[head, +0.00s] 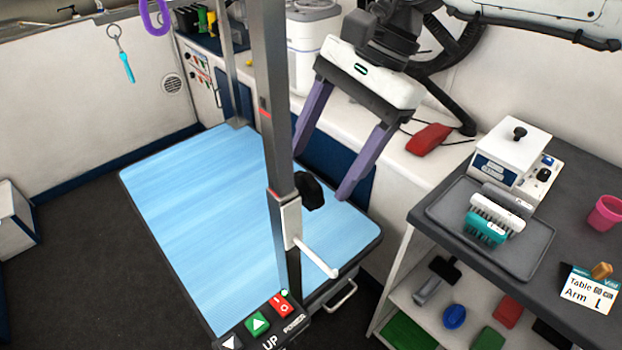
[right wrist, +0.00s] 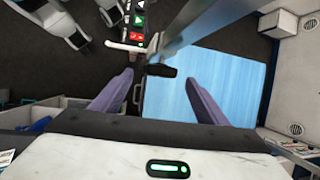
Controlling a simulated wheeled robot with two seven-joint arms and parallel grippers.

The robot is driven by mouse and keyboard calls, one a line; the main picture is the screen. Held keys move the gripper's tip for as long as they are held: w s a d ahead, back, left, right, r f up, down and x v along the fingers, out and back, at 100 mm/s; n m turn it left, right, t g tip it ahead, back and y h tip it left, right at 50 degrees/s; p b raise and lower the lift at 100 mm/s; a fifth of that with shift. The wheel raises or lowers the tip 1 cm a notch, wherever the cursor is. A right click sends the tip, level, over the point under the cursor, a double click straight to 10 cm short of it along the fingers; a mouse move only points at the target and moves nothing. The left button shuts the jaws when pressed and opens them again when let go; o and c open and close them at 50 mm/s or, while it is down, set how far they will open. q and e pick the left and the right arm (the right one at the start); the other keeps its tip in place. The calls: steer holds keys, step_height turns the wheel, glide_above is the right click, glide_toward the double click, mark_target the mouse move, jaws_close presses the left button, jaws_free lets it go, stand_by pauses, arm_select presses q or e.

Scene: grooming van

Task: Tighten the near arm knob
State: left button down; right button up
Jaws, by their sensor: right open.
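The near arm knob is a black lobed knob (head: 309,191) on the right side of the grey upright post (head: 272,100), just above a white clamp block (head: 291,224). A black knob shape (right wrist: 160,71) also shows in the right wrist view, between and beyond the fingers. My right gripper (head: 333,155) has two purple fingers spread wide, pointing down over the table's right side. In the right wrist view, my right gripper (right wrist: 158,92) is open and empty, with the knob apart from both fingers. My left gripper is not in view.
A blue-topped grooming table (head: 190,210) stands below. A white rod (head: 318,258) sticks out from the clamp. A control panel (head: 262,322) is at the near edge. A cart with a grey tray (head: 530,262), white box (head: 512,150) and pink cup (head: 605,213) stands at right.

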mark_target(310, 184)
steer(key=x, duration=0.5)
steer(key=shift+p, duration=0.3)
steer(key=shift+a, duration=0.1)
steer(key=c, duration=1)
